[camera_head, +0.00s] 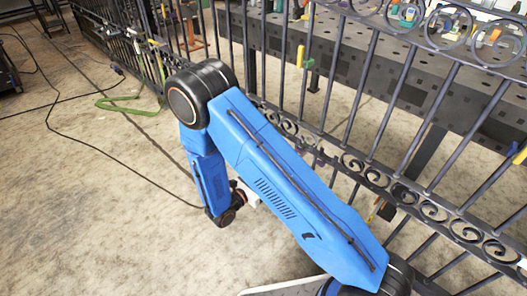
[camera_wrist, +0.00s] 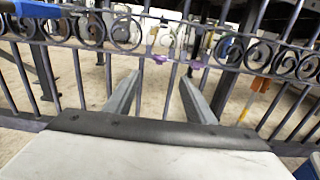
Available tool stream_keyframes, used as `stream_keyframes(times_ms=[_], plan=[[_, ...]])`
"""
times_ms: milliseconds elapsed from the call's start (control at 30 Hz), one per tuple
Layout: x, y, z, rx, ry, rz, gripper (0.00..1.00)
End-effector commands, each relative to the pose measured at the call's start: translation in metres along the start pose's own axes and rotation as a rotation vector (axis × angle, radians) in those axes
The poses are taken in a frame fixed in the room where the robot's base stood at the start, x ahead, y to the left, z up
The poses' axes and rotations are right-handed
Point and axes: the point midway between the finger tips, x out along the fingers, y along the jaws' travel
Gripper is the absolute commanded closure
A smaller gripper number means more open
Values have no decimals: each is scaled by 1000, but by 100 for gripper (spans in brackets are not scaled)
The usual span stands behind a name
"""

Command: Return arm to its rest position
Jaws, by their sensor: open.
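My blue arm (camera_head: 285,185) is bent in the head view, its upper link running from the lower right to a black elbow joint and its forearm hanging down to a dark wrist joint. My gripper (camera_wrist: 155,92) shows in the wrist view with its two grey fingers spread wide and nothing between them. It faces the bars of the dark metal scroll gate (camera_wrist: 125,32). The gate (camera_head: 372,175) also stands behind and to the right of my arm in the head view. The gripper itself is mostly hidden behind my arm there.
A dark perforated worktable (camera_head: 400,60) with several colored tools stands behind the gate. An orange-handled item (camera_wrist: 261,85) shows near the gate at the right. A green strap (camera_head: 125,105) and black cables lie on the floor (camera_head: 90,210), which is otherwise clear at left.

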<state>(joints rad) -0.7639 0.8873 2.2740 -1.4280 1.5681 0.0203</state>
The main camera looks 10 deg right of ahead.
Motion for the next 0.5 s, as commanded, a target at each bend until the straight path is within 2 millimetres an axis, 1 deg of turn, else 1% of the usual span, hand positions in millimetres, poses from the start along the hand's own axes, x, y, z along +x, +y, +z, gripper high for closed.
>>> stream_keyframes(times_ms=[167,267,367,500], plan=[[1,-1,1,3,1,-4,50],[6,-5,10,20,10,-29,50],[15,-14,27,59,30,-86,50],[31,-37,58,136,74,-199,50]])
